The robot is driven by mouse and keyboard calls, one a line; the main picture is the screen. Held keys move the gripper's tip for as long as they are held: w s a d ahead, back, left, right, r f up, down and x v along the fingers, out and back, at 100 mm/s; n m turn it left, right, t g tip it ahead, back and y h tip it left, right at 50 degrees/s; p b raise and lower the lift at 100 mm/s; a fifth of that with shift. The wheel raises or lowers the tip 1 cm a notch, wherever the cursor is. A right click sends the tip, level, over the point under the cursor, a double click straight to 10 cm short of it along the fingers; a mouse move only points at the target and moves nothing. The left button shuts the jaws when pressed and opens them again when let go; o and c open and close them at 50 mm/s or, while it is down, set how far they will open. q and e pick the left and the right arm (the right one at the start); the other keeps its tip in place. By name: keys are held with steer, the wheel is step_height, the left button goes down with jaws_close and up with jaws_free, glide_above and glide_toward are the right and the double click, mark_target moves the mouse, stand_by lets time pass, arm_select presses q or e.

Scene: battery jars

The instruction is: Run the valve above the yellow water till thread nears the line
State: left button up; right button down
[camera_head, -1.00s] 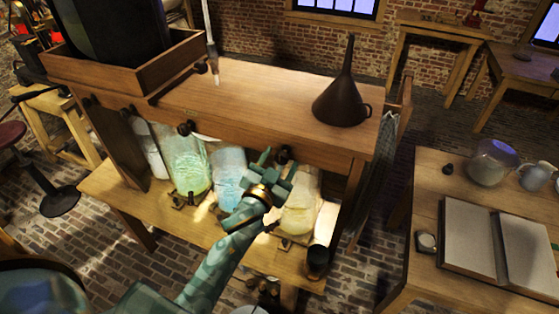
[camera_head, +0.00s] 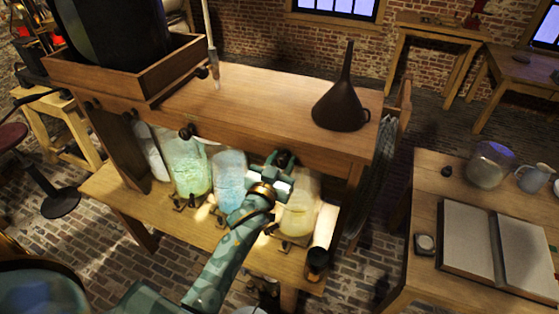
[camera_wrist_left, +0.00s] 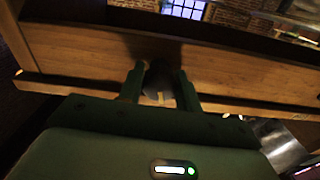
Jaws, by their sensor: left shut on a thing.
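The jar with yellow water (camera_head: 298,210) stands on the lower shelf at the right end of the row in the head view. A dark valve knob (camera_head: 285,158) sits on the bench's front edge above it. My left gripper (camera_head: 277,165) is at this knob. In the left wrist view its two fingers (camera_wrist_left: 160,88) are on either side of the dark knob (camera_wrist_left: 160,76), shut on it. The thread and the line on the jar are too small to make out. My right gripper is not in view.
A green-water jar (camera_head: 188,168) and a blue-water jar (camera_head: 229,175) stand left of the yellow one. Another dark knob (camera_head: 187,131) is on the bench front. A dark funnel (camera_head: 341,105) stands on the bench top (camera_head: 250,95). A side table with an open book (camera_head: 468,238) is at right.

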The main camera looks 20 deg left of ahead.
arm_select(q)
steer(key=n+p, duration=0.1)
steer(key=n, duration=0.2)
steer(key=shift+r, duration=0.15)
steer(key=shift+d+n+p, duration=0.1)
steer(key=shift+n+p, duration=0.25)
steer(key=shift+n, duration=0.05)
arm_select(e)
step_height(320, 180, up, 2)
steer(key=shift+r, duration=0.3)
arm_select(q)
steer(key=shift+n+p, duration=0.8)
steer(key=shift+n, duration=0.7)
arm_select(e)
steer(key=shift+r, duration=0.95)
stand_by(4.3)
